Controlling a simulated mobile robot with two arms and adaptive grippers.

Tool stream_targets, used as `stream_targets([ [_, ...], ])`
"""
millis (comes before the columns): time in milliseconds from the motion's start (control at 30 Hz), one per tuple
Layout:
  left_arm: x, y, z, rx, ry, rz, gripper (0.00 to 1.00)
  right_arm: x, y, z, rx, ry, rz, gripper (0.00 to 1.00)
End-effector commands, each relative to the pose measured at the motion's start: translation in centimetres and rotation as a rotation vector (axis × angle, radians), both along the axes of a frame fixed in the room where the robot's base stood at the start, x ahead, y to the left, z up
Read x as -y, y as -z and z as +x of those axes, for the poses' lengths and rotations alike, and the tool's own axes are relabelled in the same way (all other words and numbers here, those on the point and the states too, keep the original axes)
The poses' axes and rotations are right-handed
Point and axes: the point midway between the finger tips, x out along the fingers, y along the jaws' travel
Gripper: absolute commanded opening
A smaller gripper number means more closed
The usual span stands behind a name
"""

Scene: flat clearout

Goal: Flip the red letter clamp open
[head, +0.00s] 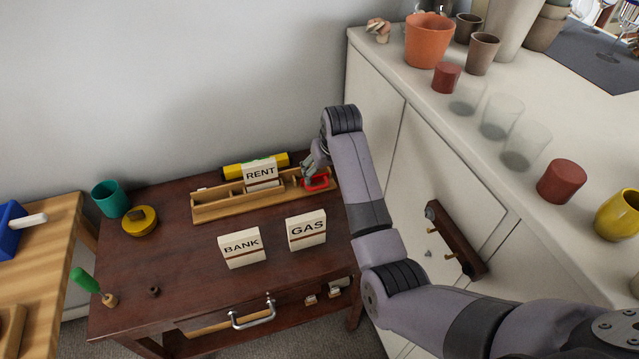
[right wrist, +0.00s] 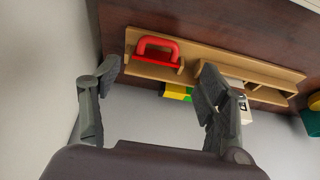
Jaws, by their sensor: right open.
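The red letter clamp (head: 316,183) is at the right end of a wooden letter rack (head: 222,212) on the dark table. In the right wrist view the clamp (right wrist: 158,50) shows as a red loop with a flat bar, lying over the end compartment of the rack (right wrist: 216,57). My right gripper (head: 308,168) is at the clamp in the head view, partly hidden by my own arm. In the right wrist view its fingers (right wrist: 157,80) are wide apart with nothing between them, and the clamp is beyond the tips. I cannot tell whether a finger touches it. My left gripper is not in view.
A RENT block (head: 261,174) stands in the rack, with a yellow and black cylinder (head: 240,167) behind. BANK (head: 242,248) and GAS (head: 306,230) blocks stand in front. A teal cup (head: 110,198) is at left. The white cabinet (head: 425,165) borders the table on the right.

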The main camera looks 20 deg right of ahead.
Motion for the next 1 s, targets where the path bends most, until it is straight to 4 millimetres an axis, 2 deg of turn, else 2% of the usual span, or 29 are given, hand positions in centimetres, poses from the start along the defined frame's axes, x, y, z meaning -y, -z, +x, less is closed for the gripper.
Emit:
stream_targets([
  [100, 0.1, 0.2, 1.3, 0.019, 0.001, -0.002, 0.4, 0.0, 2.5, 1.0, -0.002, 0.0, -0.001, 0.69],
  [233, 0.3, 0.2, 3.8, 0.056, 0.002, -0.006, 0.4, 0.0, 4.9, 1.9, -0.003, 0.0, -0.001, 0.69],
  [333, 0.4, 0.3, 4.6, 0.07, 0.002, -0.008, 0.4, 0.0, 6.4, 2.6, -0.001, 0.001, -0.001, 0.69],
  [500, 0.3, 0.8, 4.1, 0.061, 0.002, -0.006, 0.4, 0.0, 8.4, 3.5, 0.001, 0.001, -0.001, 0.69],
  [633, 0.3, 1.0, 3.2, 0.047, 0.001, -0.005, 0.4, -0.1, 9.2, 3.8, 0.002, 0.001, 0.0, 0.69],
  [800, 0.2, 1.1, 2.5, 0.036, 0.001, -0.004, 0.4, -0.1, 9.6, 3.9, 0.001, 0.001, -0.001, 0.69],
  [1000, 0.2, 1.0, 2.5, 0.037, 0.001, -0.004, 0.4, -0.1, 9.6, 4.0, 0.002, 0.001, 0.0, 0.69],
])
